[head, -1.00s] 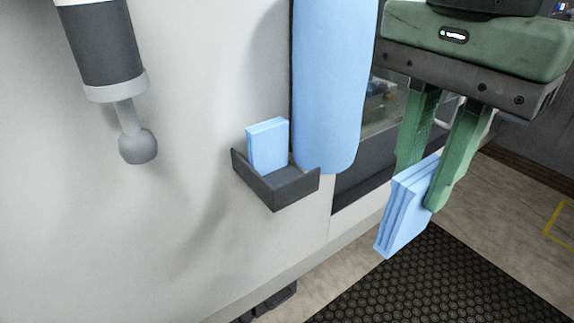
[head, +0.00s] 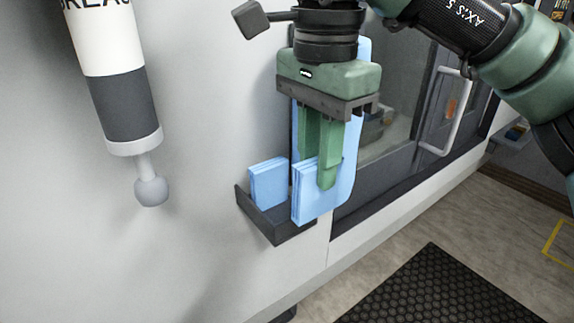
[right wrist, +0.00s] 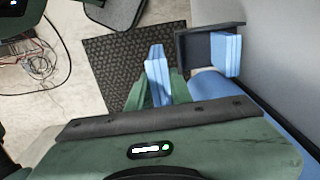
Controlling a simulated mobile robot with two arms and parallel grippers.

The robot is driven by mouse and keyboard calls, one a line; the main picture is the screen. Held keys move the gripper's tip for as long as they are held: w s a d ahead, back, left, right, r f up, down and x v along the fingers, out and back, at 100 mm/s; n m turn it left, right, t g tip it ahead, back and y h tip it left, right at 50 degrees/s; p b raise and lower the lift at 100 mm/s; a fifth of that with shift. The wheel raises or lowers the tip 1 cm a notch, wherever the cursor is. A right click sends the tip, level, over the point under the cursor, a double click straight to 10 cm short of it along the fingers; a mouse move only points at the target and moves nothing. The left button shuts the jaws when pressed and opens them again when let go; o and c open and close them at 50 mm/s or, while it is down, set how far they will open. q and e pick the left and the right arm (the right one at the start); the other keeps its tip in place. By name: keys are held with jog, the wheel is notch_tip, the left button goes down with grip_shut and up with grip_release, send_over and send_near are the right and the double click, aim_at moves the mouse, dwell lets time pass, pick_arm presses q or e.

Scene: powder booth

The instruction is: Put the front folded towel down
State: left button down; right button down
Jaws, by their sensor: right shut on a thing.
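My right gripper (head: 316,172) is shut on a light-blue folded towel (head: 304,203). In the head view this towel overlaps the right part of a small dark tray (head: 258,226) on the pale wall; whether they touch cannot be told there. In the right wrist view the held towel (right wrist: 156,72) stands between the green fingers, left of the tray (right wrist: 190,50) and apart from it in the picture. Another blue folded towel (head: 268,183) stands upright in the tray's left part; it also shows in the right wrist view (right wrist: 226,54). My left gripper is not in view.
A large blue hanging cloth or panel (head: 350,140) is behind my right gripper. A white and dark cylinder with a round tip (head: 125,100) is on the wall at left. A black textured mat (head: 430,300) lies on the floor.

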jog(key=w+a+p, duration=0.2)
jog(key=w+a, duration=0.1)
jog(key=w, duration=0.2)
jog(key=f+p, duration=0.1)
jog(key=f, duration=0.1)
jog(key=f+p, duration=0.2)
jog(key=f, duration=0.1)
jog(key=shift+w+a+f, duration=0.15)
jog(key=shift+a+f, duration=0.25)
jog(key=shift+f, duration=0.45)
jog(key=c, duration=1.3)
grip_release()
jog(key=shift+f, duration=0.1)
jog(key=shift+w+r, duration=0.1)
jog(key=shift+r, duration=0.1)
notch_tip(320, 180, up, 12)
jog(key=shift+f+b, duration=0.25)
jog(key=shift+b, duration=0.5)
